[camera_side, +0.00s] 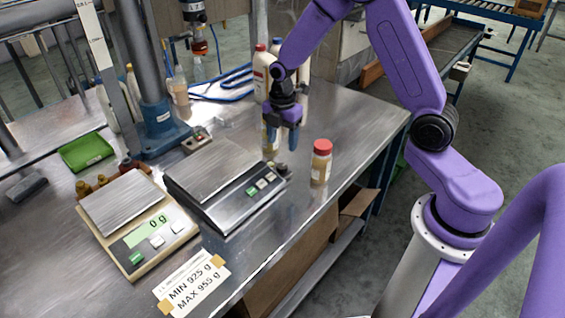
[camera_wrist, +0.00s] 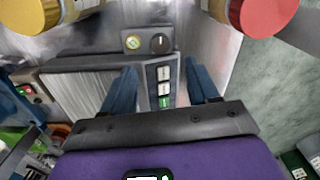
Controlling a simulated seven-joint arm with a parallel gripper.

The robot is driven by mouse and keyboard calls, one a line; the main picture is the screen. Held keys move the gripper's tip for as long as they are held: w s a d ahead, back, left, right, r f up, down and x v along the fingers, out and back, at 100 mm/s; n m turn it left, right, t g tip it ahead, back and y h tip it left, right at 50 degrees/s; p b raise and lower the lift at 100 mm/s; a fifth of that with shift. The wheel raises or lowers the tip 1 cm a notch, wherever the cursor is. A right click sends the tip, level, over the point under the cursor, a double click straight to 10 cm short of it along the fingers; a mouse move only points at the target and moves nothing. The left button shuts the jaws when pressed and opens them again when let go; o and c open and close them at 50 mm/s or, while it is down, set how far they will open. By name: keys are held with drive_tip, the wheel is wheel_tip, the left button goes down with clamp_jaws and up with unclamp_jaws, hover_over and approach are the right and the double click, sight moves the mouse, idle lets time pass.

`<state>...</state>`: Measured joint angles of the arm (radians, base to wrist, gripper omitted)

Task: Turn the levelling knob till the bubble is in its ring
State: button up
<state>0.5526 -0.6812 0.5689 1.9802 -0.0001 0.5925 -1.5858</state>
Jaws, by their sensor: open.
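The dark scale (camera_side: 238,198) with a steel plate stands on the steel bench; it also shows in the wrist view (camera_wrist: 75,92). On a small block at its edge, the wrist view shows the round yellow-green bubble level (camera_wrist: 132,42) and the dark levelling knob (camera_wrist: 159,43) beside it. The bubble's place in the ring is too small to tell. In the side view the knob (camera_side: 282,169) is a small dark shape below the fingers. My gripper (camera_side: 282,148) is open and empty above that end of the scale. In the wrist view its blue fingers (camera_wrist: 162,68) stand apart, short of the knob.
A red-capped jar (camera_side: 321,163) stands right of my gripper; another jar (camera_side: 270,138) is partly behind the fingers. A beige scale (camera_side: 160,228) reading 0 g is at left, with a MIN/MAX card (camera_side: 192,281) in front. Bottles (camera_side: 262,70) stand behind.

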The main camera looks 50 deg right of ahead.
sight(283, 166)
wheel_tip(283, 166, down, 9)
drive_tip(key=shift+f, duration=0.1)
idle(0.3)
drive_tip(key=c, duration=1)
drive_tip(key=shift+c, duration=0.2)
drive_tip(key=shift+m, duration=2.9)
